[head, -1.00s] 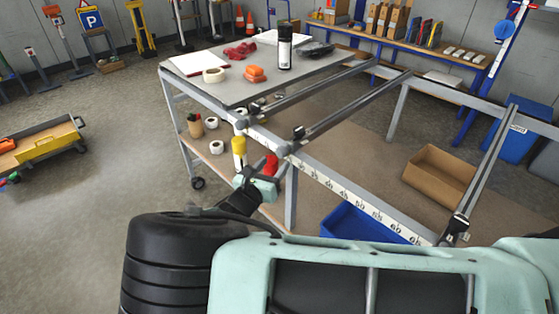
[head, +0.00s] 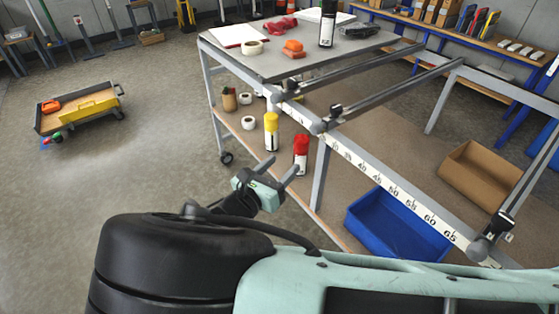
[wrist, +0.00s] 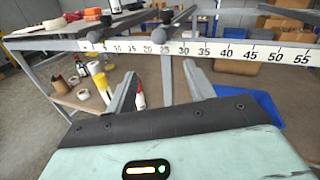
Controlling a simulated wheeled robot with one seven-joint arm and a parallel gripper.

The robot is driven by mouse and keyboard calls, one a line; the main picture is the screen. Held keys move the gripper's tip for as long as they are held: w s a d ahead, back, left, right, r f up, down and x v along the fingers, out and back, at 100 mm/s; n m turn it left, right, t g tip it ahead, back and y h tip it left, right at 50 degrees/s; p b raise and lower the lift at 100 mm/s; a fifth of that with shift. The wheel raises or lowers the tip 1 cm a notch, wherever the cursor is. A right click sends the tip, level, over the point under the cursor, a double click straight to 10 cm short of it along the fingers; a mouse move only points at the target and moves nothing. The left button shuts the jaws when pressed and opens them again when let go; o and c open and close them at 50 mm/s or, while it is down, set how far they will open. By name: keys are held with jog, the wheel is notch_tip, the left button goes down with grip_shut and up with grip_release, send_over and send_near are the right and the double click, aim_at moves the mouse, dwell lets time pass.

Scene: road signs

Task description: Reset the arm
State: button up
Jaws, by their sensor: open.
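My gripper (head: 279,167) is in the lower middle of the head view, in front of the workbench frame, its two fingers apart with nothing between them. In the wrist view my gripper (wrist: 162,82) also shows open and empty, the fingers pointing toward the white measuring scale (wrist: 240,50) on the frame's front rail. A yellow spray can (head: 271,132) and a red-topped can (head: 301,155) stand on the lower shelf just beyond the gripper. I cannot tell the exact gap between the fingers and the cans, but no contact shows.
The grey table top (head: 285,65) holds tape, orange blocks, red gloves and a black can (head: 327,24). A cart (head: 80,106) stands at left; the floor between is clear.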

jog(key=s+d+m+g+y, duration=0.2)
jog(key=s+d+m+g, duration=0.65)
jog(key=g, duration=0.25)
jog(key=s+d+r+m+g+y, duration=0.2)
jog(key=s+r+m+y, duration=0.8)
jog(key=s+r+m, duration=0.3)
jog(key=s+r, duration=0.2)
jog(key=s, duration=0.1)
jog(key=shift+d+m+g, duration=0.15)
jog(key=shift+m+g, duration=0.2)
jog(key=shift+g, duration=0.05)
dwell(1.0)
